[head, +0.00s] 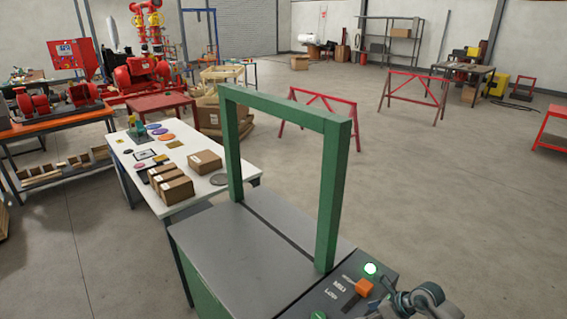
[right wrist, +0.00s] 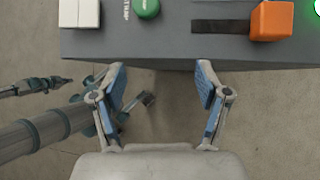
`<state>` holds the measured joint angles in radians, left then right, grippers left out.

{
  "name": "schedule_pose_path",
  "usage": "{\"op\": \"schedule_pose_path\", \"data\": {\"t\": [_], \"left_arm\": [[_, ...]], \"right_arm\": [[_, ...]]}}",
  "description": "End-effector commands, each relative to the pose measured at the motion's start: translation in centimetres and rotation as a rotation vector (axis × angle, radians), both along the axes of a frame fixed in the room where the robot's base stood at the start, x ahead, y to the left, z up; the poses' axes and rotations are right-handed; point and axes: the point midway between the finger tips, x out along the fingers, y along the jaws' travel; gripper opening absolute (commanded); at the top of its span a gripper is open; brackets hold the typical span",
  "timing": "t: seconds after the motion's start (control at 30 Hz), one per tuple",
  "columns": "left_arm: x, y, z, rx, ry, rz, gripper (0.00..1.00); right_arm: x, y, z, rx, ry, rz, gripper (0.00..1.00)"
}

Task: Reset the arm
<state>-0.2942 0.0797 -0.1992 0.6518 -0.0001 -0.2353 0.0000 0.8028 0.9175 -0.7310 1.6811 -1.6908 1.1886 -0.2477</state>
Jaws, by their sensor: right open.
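A grey bench unit (head: 250,250) with a green upright frame (head: 335,190) stands in front of me. Its sloped panel carries an orange lever knob (head: 365,288), a lit green lamp (head: 371,269) and a green button (head: 318,315). In the right wrist view the orange knob (right wrist: 271,20) sits at the end of a dark slot, with the green button (right wrist: 146,7) to its left. My right gripper (right wrist: 160,78) is open and empty, below the panel's near edge in that view and apart from the knob. It shows at the head view's lower right. My left gripper is not seen.
A white table (head: 140,175) with cardboard boxes (head: 205,161) and small discs stands left of the unit. Red trestles (head: 318,115) stand behind it. An orange-topped bench (head: 60,127) with red pumps is at far left. Floor to the right is open.

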Motion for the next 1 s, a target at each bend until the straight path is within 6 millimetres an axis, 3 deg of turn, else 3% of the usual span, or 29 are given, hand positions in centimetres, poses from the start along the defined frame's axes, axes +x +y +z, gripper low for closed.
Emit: {"op": "schedule_pose_path", "data": {"t": [0.17, 0.27, 0.37, 0.43, 0.53, 0.63, 0.73, 0.8, 0.9, 0.97, 1.0], "left_arm": [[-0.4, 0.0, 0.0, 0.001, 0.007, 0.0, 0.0], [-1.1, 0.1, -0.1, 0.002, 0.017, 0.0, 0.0], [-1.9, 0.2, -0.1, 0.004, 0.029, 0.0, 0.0], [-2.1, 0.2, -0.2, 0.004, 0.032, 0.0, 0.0], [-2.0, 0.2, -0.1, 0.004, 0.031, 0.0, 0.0], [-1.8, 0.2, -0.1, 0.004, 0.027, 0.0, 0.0], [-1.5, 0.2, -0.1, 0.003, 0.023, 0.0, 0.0], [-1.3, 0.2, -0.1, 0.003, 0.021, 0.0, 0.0], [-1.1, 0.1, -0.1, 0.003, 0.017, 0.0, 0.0], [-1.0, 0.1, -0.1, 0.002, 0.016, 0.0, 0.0], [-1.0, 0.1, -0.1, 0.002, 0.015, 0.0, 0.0]], "right_arm": [[-1.1, 6.7, 0.9, 0.266, -0.032, 0.005, 0.75], [-2.0, 11.3, 2.4, 0.499, -0.04, -0.024, 0.75], [-3.1, 15.7, 5.5, 0.845, -0.022, -0.124, 0.75], [-3.6, 16.9, 8.1, 1.13, 0.018, -0.263, 0.75], [-3.5, 15.1, 10.2, 1.511, 0.11, -0.559, 0.75], [-3.6, 10.7, 8.4, 1.811, 0.237, -0.949, 0.75], [-5.5, 6.1, 2.8, 1.997, 0.391, -1.422, 0.75], [-8.2, 3.8, -1.9, 2.041, 0.498, -1.755, 0.75], [-12.9, 2.3, -7.6, 2.007, 0.627, -2.155, 0.75], [-15.7, 2.0, -10.0, 1.955, 0.688, -2.347, 0.75], [-17.5, 2.0, -11.3, -1.85, -0.697, 2.372, 0.75]]}}
